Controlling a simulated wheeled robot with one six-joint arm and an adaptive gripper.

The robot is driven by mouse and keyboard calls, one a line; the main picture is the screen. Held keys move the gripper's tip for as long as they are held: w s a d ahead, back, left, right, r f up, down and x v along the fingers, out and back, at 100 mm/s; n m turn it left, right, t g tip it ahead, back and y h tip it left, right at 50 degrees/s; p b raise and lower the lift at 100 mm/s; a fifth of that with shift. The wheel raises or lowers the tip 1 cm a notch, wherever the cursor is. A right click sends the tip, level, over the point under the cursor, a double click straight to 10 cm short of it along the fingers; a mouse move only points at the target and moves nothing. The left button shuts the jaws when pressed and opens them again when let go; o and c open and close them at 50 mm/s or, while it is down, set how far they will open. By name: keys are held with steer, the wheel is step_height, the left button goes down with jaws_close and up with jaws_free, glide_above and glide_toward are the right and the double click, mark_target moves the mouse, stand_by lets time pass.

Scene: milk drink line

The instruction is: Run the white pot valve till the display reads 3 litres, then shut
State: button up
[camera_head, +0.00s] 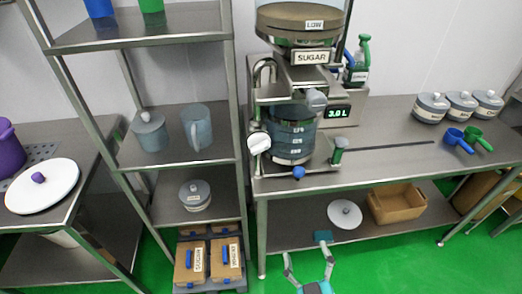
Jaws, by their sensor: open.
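The display (339,113) beside the sugar hopper stand reads 3.0 L in green. A white round valve handle (259,144) sits at the left of the dark blue, see-through measuring pot (291,138), which has level marks. I cannot tell from its pose whether this valve is open or shut. My gripper (306,252) is open and empty at the bottom of the view, low in front of the bench and apart from the valve.
A hopper labelled SUGAR (310,57) stands above the pot. Lidded containers (431,107) and blue and green scoops (459,139) are at the right of the bench. A steel shelf rack (185,157) stands close on the left. Green floor is clear at the lower right.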

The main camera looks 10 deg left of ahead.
steer(key=n+t+y, duration=0.1)
steer(key=n, duration=0.1)
glide_toward(260, 149)
steer(key=x, duration=1.1)
steer(key=c, duration=1)
